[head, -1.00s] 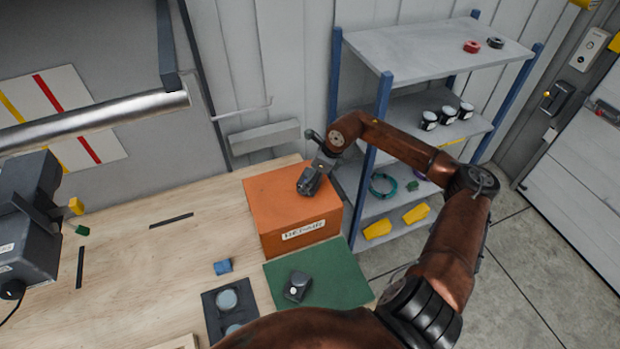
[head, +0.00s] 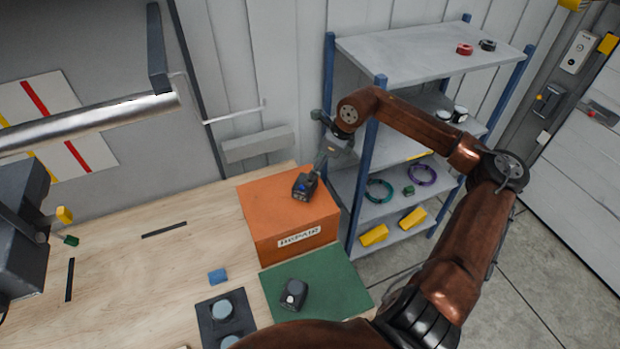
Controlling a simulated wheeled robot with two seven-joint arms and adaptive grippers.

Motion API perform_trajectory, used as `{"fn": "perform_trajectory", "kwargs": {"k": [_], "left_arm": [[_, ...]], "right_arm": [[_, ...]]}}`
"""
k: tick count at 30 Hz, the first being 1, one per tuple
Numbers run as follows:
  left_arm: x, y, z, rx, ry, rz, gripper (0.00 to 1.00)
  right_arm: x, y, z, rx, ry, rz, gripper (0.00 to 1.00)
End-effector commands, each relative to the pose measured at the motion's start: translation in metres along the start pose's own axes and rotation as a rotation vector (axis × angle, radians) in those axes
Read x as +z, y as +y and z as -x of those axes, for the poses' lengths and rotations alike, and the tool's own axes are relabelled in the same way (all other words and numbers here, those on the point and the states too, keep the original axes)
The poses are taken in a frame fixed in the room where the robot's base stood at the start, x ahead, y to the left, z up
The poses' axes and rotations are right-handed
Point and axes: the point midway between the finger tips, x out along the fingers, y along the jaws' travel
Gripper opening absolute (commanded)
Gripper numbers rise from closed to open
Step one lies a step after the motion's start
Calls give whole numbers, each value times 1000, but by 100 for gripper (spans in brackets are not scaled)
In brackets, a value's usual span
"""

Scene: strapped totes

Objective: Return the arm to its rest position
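My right arm comes up from the bottom of the head view and bends left across the shelf rack. Its gripper (head: 321,168) hangs by the back right of the orange box (head: 262,205), which bears a "REPAIR" label. A small dark device (head: 304,187) with a blue spot sits on top of the box, just below the gripper. The fingers are small and partly overlap the device in the picture, so I cannot tell whether they touch it or how wide they are. My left gripper is not in view.
A green mat (head: 335,285) with a dark device (head: 293,294) lies in front of the box. The blue-posted rack (head: 375,130) stands close beside my arm. A silver bar (head: 95,122) crosses upper left.

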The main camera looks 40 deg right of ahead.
Motion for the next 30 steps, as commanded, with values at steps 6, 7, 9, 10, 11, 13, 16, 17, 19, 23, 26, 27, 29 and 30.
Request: {"fn": "perform_trajectory", "kwargs": {"k": [6,7,9,10,11,13,16,17,19,23,26,27,29,30], "left_arm": [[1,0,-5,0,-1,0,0],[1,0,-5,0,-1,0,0],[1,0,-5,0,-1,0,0],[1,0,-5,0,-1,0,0],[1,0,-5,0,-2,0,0],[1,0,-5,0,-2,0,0],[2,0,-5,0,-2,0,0],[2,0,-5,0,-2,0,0],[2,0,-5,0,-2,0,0],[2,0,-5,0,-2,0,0],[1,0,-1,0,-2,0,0],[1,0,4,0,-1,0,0],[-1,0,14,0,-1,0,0],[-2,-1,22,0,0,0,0]], "right_arm": [[-1,0,18,1,2,0,78],[-1,0,20,1,2,0,78],[0,0,21,1,1,1,78],[0,0,21,1,1,1,78],[0,0,21,1,1,1,78],[0,0,21,1,1,1,78],[0,0,21,1,0,0,78],[0,0,21,1,0,0,78],[0,0,21,1,0,0,78],[0,0,21,1,0,0,78],[1,0,24,0,0,0,78],[3,0,29,0,-1,1,78],[7,0,40,0,-2,1,78],[10,0,47,-1,-2,1,78]]}}
